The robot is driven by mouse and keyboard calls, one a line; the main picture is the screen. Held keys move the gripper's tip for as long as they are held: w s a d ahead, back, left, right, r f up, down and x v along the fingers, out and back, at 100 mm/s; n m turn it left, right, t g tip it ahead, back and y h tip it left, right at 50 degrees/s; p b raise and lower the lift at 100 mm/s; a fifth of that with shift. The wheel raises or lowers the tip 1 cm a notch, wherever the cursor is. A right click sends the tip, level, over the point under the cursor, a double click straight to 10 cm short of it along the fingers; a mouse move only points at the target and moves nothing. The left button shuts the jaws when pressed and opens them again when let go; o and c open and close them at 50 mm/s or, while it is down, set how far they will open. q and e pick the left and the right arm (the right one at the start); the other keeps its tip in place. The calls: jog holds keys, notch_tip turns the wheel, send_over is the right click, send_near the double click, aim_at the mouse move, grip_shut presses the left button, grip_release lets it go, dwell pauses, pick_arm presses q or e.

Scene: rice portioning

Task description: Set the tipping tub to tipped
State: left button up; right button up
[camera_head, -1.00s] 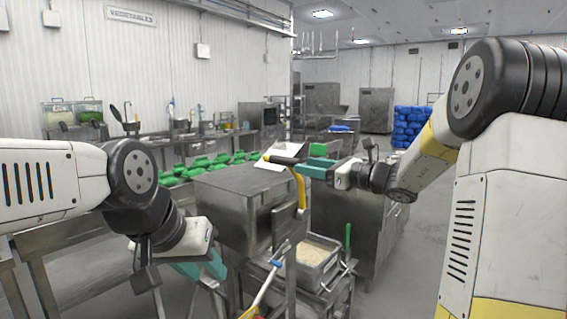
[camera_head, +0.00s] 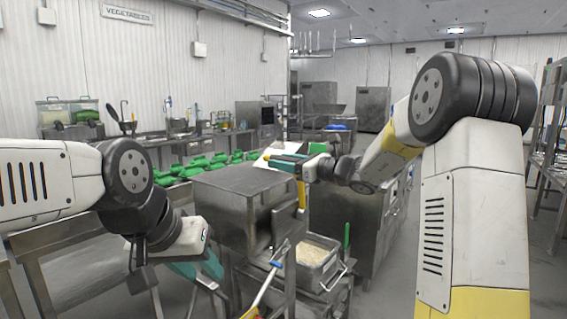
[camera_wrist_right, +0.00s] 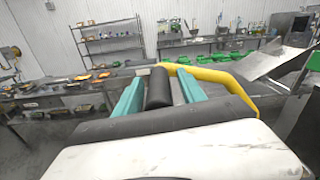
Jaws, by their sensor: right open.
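The tipping tub (camera_head: 240,212) is a steel box in the middle of the head view, its top level and its body upright. A yellow lever (camera_head: 302,194) with a black grip rises at its right side. My right gripper (camera_head: 286,162) is at the top of the lever. In the right wrist view, the black grip (camera_wrist_right: 158,90) lies between the two teal fingers of my right gripper (camera_wrist_right: 160,94), which stand apart. The yellow bar (camera_wrist_right: 225,80) bends around beyond them. My left gripper (camera_head: 197,268) hangs left of the tub, fingers apart, with nothing seen between them.
A steel bin of rice (camera_head: 312,252) stands low at the tub's right, beside a steel cabinet (camera_head: 350,225). A blue-and-yellow-handled tool (camera_head: 265,288) leans in front. Open floor shows at the right.

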grip_shut()
dwell(1.4)
